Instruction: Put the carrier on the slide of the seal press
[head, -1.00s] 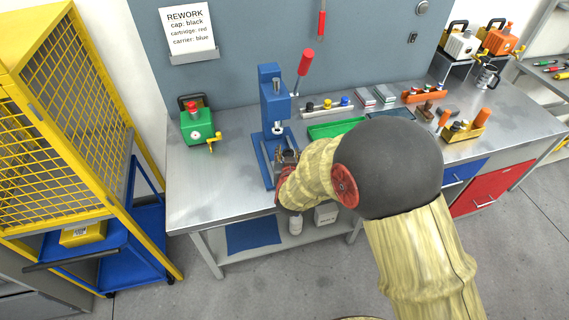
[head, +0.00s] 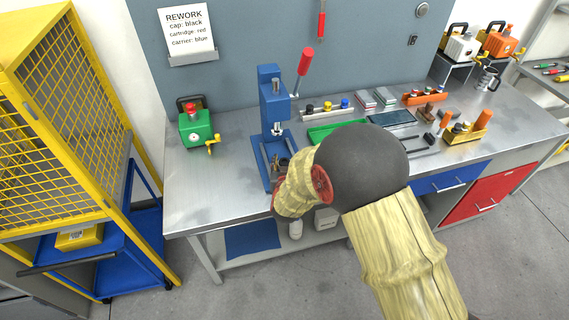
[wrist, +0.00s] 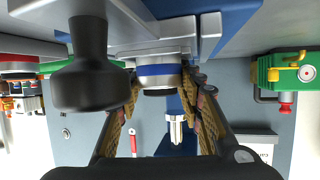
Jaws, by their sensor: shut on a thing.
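The blue seal press (head: 273,100) stands on the bench, with its red-knobbed lever (head: 306,62) up. Its slide lies low on the blue base (head: 262,163), partly hidden by my arm. In the wrist view, which is upside down, my gripper (wrist: 164,95) is shut on the carrier (wrist: 160,70), a silvery round piece with a blue band. The press column and silvery ram (wrist: 177,132) show behind it. In the head view my gripper (head: 281,166) is at the front of the press base; the carrier is hidden there. I cannot tell whether the carrier touches the slide.
A black knob (wrist: 90,80) stands close beside the carrier in the wrist view. A green device (head: 197,128) with a yellow tap is left of the press. A green tray (head: 325,132) and a cap rack (head: 328,110) lie to the right. The bench's left front is clear.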

